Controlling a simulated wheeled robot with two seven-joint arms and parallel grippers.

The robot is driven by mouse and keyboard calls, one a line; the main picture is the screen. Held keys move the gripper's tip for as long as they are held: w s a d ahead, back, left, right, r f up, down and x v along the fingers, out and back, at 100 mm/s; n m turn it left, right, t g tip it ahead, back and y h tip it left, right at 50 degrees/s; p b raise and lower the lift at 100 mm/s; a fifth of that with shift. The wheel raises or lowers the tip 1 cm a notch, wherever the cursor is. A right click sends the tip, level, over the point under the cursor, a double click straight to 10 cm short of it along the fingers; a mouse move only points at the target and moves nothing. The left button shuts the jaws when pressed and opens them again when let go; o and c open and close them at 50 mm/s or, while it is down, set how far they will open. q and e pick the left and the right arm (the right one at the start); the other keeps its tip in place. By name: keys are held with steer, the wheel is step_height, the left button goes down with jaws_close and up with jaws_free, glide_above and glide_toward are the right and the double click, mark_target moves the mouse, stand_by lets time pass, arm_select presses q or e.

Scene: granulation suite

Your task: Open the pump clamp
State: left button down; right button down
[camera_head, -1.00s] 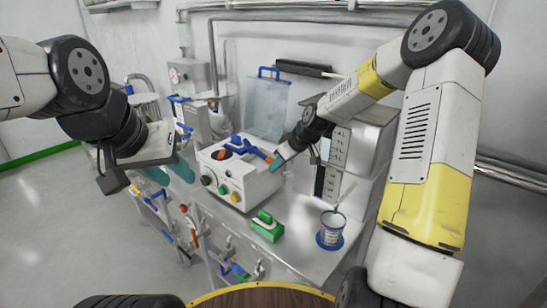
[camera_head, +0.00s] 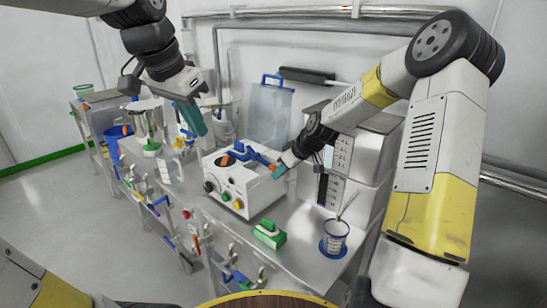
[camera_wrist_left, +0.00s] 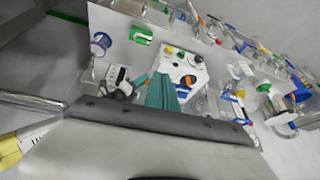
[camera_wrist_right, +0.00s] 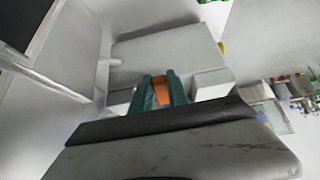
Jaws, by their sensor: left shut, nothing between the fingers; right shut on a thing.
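The white pump (camera_head: 236,190) stands on the steel bench with coloured knobs on its front. On its top is the clamp, with a blue lever (camera_head: 257,155) and an orange end. My right gripper (camera_head: 280,171) is at the pump's right side, shut on the orange lever end, which shows between its teal fingers in the right wrist view (camera_wrist_right: 160,88). The gripper partly hides that end. My left gripper (camera_head: 195,124) is shut and empty, raised above and left of the pump. Its teal fingers also show in the left wrist view (camera_wrist_left: 162,93), near the pump (camera_wrist_left: 187,67).
A green block (camera_head: 270,234) and a blue-rimmed cup (camera_head: 334,238) stand on the bench (camera_head: 297,222) in front of and right of the pump. A clear bag (camera_head: 270,108) hangs behind it. Hoses and valves line the bench's front edge. Stacked metal boxes stand at the right.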

arm_select(q)
steer(key=w+d+r+m+g, duration=0.2)
steer(key=w+d+m, duration=0.25)
steer(key=w, duration=0.35)
steer(key=m+g, duration=0.4)
steer(key=m, duration=1.1)
glide_above(276, 167)
step_height(276, 167, down, 11)
steer(key=shift+y, duration=0.3)
steer(key=x, duration=0.4)
steer(key=w+a+x, duration=0.1)
steer(key=x, duration=0.7)
steer(key=shift+w+a+f, duration=0.3)
steer(key=shift+f, duration=0.05)
steer(key=shift+a+f, duration=0.1)
steer(key=shift+f, duration=0.35)
